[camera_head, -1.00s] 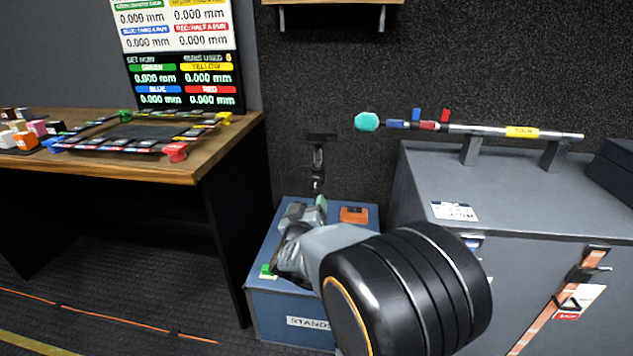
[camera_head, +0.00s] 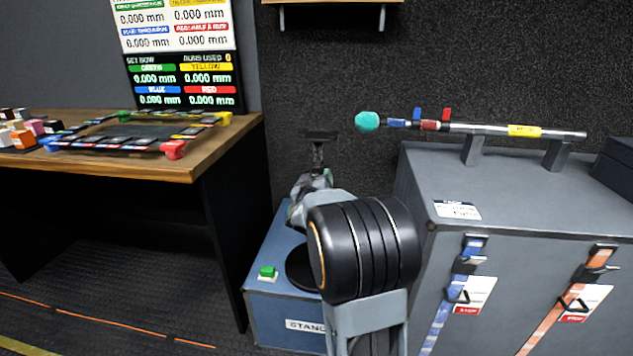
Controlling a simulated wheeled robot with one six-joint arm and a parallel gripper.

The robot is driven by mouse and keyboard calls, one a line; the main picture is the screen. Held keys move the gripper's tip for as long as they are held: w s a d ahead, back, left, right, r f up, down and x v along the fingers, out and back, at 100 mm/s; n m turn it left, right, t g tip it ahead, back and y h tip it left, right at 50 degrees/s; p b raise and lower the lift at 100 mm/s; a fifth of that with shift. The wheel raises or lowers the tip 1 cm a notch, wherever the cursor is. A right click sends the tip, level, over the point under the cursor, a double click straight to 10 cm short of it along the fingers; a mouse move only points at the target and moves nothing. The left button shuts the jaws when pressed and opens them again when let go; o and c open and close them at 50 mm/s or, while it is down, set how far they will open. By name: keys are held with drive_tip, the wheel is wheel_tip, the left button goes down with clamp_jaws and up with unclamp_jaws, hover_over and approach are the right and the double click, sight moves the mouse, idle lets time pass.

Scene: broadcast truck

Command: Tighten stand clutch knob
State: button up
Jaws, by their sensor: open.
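A small dark stand rises from the blue box labelled "STANDS" (camera_head: 258,305). Its flat black top plate (camera_head: 320,135) and short upper column (camera_head: 318,158) show against the dark wall. A round black disc, perhaps its base (camera_head: 302,268), lies on the box, partly behind my arm. I cannot make out the clutch knob; the middle of the stand is hidden by my wrist and gripper. My gripper (camera_head: 315,182) is open, just below the top plate and close to the column. I cannot tell whether its fingers touch the stand or are around the knob.
A green button (camera_head: 267,272) sits on the box's front left corner. A wooden desk (camera_head: 150,165) with coloured pieces and a frame stands left. A grey case (camera_head: 500,205) with straps stands right, bearing a striped rod (camera_head: 525,131) with a teal tip (camera_head: 367,121). A readout screen (camera_head: 183,80) hangs behind.

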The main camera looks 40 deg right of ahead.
drive_tip(key=shift+c, duration=0.4)
drive_tip(key=c, duration=0.8)
drive_tip(key=shift+d, duration=0.2)
drive_tip(key=shift+c, duration=0.3)
drive_tip(key=shift+a, duration=0.15)
drive_tip(key=shift+f+m+b, duration=0.15)
drive_tip(key=shift+m+b, duration=0.4)
drive_tip(key=shift+m, duration=0.25)
drive_tip(key=m+b, duration=0.3)
drive_tip(key=m, duration=0.3)
drive_tip(key=o, duration=0.9)
